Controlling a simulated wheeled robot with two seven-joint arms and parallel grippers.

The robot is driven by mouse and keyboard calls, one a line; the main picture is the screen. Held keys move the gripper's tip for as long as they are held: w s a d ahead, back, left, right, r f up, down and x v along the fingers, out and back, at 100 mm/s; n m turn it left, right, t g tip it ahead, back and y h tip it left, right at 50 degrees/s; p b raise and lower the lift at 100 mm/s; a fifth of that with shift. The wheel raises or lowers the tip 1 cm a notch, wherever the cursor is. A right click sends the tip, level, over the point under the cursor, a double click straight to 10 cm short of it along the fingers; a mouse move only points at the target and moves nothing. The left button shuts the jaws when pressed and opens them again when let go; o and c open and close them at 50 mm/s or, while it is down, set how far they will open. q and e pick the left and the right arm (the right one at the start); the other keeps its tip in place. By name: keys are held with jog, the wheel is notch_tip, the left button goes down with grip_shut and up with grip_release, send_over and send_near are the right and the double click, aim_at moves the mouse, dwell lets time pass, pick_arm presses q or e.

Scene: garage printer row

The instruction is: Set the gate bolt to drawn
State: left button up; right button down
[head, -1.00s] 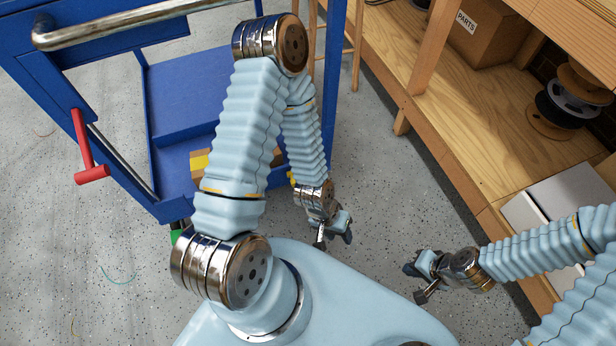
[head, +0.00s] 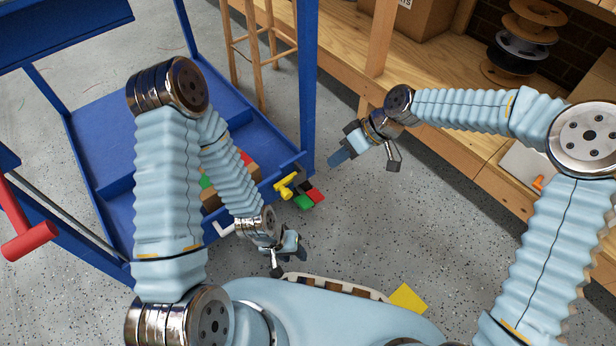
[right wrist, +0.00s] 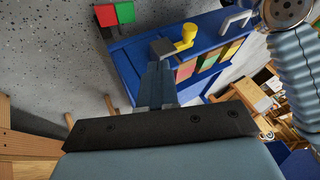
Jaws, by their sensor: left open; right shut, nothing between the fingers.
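A yellow knob (head: 287,187), which looks like the gate bolt's handle, sits on the front rail of the blue cart (head: 262,187). The right wrist view shows the yellow knob (right wrist: 187,36) at the cart's edge, beyond my fingers, with a dark grey piece beside it. I cannot tell the bolt's position. My right gripper (head: 335,160) is shut and empty, right of the knob and apart from it in the head view; its fingers (right wrist: 158,84) point toward the cart in the wrist view. My left gripper (head: 300,254) is open and empty, below the knob in the picture.
Red and green squares (head: 304,201) show beside the knob. A white handle (head: 224,229) is on the cart's near side. A red T-shaped lever (head: 27,240) stands at left. A wooden bench (head: 349,62) borders the right. A stool (head: 232,52) stands behind the cart.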

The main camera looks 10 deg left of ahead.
aim_at(285, 197)
pick_arm(q)
notch_tip(285, 197, down, 2)
jog(key=shift+w+f+b, duration=0.1)
jog(key=shift+f+b, duration=0.15)
jog(key=shift+b, duration=0.95)
pick_arm(e)
jog(key=s+a+f, duration=0.4)
jog(key=a+f, duration=0.3)
jog(key=a, duration=0.1)
jog(key=shift+s+f, duration=0.3)
jog(key=shift+f, duration=0.1)
pick_arm(q)
jog(key=shift+f+b, duration=0.35)
pick_arm(e)
jog(key=shift+s+a, duration=0.65)
jog(key=shift+s, duration=0.15)
jog(key=shift+s+a, duration=0.6)
jog(key=shift+s, duration=0.2)
